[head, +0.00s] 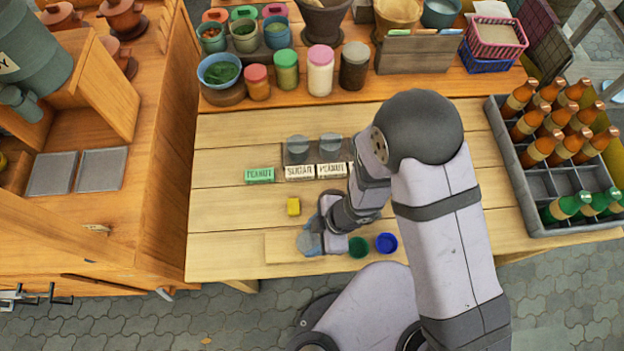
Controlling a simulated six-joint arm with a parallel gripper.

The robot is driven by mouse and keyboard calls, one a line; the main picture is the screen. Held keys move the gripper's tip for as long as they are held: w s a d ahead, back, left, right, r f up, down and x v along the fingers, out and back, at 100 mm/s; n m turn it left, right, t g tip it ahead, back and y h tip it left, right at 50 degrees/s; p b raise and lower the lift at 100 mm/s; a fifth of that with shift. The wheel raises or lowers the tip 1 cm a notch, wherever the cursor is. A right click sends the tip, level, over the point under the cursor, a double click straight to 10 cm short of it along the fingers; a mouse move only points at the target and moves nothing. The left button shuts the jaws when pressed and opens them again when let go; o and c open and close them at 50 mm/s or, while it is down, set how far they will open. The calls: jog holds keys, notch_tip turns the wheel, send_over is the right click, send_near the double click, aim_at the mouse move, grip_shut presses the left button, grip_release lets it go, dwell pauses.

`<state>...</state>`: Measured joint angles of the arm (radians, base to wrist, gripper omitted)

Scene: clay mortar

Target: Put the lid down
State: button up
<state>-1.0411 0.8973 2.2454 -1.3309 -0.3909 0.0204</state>
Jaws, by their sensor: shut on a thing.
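My gripper (317,236) is low over the front of the wooden table, left of my forearm. It is shut on a small grey-blue piece that looks like the lid (305,243), near a pale wooden board. My gripper covers part of it, and I cannot tell whether it touches the board. Two similar grey, rounded lids (298,148) (331,146) sit on a dark holder further back, behind the white SUGAR label (300,172) and a white PEANUT label (332,171). My arm hides the holder's right part.
A green PEANUT label (259,175) lies further back. A bottle crate (530,190) fills the right end. The table's left part is clear.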

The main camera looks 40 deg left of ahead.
jog(key=shift+f, duration=0.4)
jog(key=shift+f, duration=0.2)
jog(key=o, duration=1)
jog(key=shift+r, duration=0.1)
jog(key=p+v, duration=0.4)
jog(key=v, duration=0.8)
jog(key=shift+r, duration=0.1)
